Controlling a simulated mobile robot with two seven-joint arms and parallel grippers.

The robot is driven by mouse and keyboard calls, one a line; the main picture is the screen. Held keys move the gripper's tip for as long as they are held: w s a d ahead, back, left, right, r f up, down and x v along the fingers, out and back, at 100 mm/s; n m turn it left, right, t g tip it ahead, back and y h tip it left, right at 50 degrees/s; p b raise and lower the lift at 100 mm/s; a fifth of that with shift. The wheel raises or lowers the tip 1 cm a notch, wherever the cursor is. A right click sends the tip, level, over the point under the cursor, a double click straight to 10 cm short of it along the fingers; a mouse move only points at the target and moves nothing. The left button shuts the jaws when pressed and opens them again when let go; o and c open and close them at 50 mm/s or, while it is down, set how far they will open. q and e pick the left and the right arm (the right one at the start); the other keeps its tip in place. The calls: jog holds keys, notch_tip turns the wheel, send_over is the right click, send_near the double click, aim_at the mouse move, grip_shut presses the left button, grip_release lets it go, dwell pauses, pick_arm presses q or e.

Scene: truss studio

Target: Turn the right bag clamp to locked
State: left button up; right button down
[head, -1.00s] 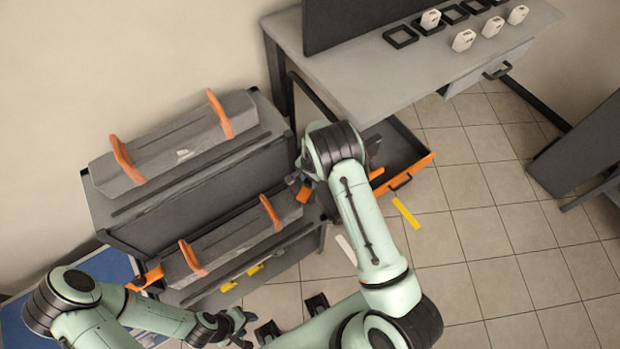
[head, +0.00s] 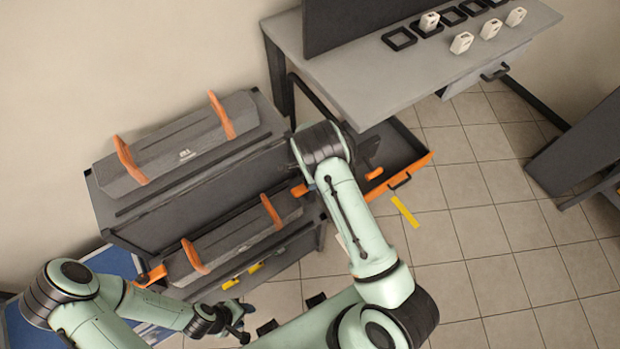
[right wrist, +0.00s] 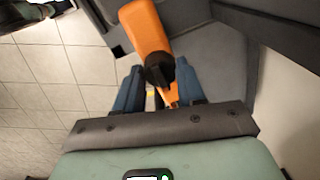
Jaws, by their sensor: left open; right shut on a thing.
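The lower grey bag (head: 235,246) with two orange straps lies on the rack. The right bag clamp (head: 299,190) is an orange lever by its right end, partly hidden by my right arm in the head view. In the right wrist view the clamp's orange handle (right wrist: 148,32) and black pivot lie between the blue fingers of my right gripper (right wrist: 157,80), shut on it. The lock position cannot be read. The left bag clamp (head: 150,276) is orange, at the bag's left end. My left gripper (head: 243,325) is open and empty, low in the head view, apart from the bag.
An upper grey bag (head: 180,150) with orange straps lies on the rack top. An open orange-fronted drawer (head: 405,177) stands right of my right arm. A workbench (head: 365,75) holds black frames and white blocks. A yellow strip (head: 405,212) lies on tiled floor, clear at right.

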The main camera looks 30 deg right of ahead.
dwell(0.3)
jog(key=c, duration=0.7)
grip_release()
jog(key=shift+o, duration=0.2)
notch_tip(320, 180, up, 13)
jog(key=shift+s+r+p, duration=0.2)
jog(key=shift+s+p, duration=0.2)
jog(key=shift+p, duration=0.05)
jog(key=s+a+f+n+g, duration=0.25)
jog(key=s+f+n, duration=0.45)
jog(key=s+f, duration=0.7)
jog(key=s+a+n+t+y, duration=0.1)
jog(key=s+a+n+y, duration=0.3)
jog(key=s+a+n, duration=0.4)
jog(key=s+a, duration=0.3)
jog(key=s, duration=0.2)
jog(key=shift+f, duration=0.3)
